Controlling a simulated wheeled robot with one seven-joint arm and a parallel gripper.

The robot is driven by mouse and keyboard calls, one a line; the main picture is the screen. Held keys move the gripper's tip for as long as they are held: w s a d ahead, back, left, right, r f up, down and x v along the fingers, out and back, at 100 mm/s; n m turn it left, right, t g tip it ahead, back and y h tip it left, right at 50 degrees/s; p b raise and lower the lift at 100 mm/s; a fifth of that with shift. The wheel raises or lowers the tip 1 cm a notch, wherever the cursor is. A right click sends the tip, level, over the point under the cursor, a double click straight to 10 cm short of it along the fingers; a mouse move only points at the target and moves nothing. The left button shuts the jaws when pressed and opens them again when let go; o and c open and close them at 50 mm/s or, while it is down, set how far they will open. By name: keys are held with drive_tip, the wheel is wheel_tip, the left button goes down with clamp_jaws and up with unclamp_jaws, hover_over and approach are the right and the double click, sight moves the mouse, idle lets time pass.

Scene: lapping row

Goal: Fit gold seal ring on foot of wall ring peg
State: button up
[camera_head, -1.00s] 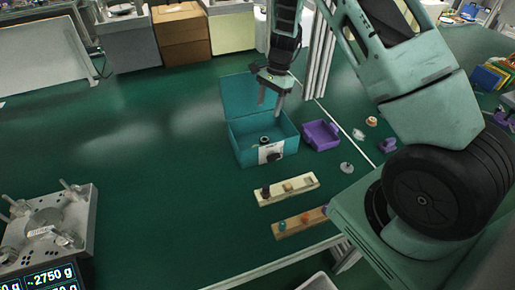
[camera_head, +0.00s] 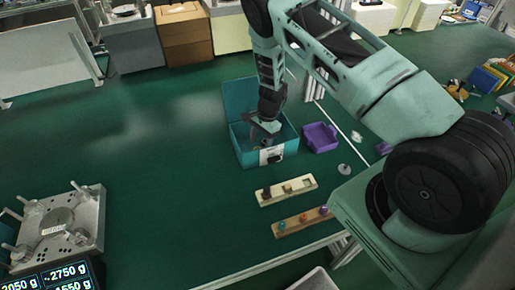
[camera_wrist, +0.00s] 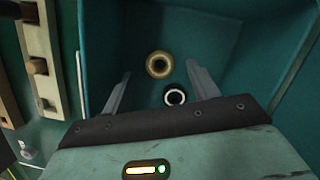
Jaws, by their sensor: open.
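A gold ring (camera_wrist: 159,65) lies in the teal box (camera_wrist: 205,38), seen from above in the wrist view. My gripper (camera_wrist: 158,70) is open, with one finger on each side of the ring and a gap on both sides. I cannot tell which peg is the wall ring peg.
A pale board (camera_head: 300,187) with pegs and a brown board (camera_head: 291,226) with coloured knobs lie in front of the box. The pale board also shows in the wrist view (camera_wrist: 38,45). A purple tray (camera_head: 320,138) stands right of the box, whose lid (camera_head: 240,97) is raised.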

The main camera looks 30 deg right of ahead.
drive_tip(key=shift+x, duration=1.05)
drive_tip(key=c, duration=1.1)
drive_tip(key=shift+r, duration=0.1)
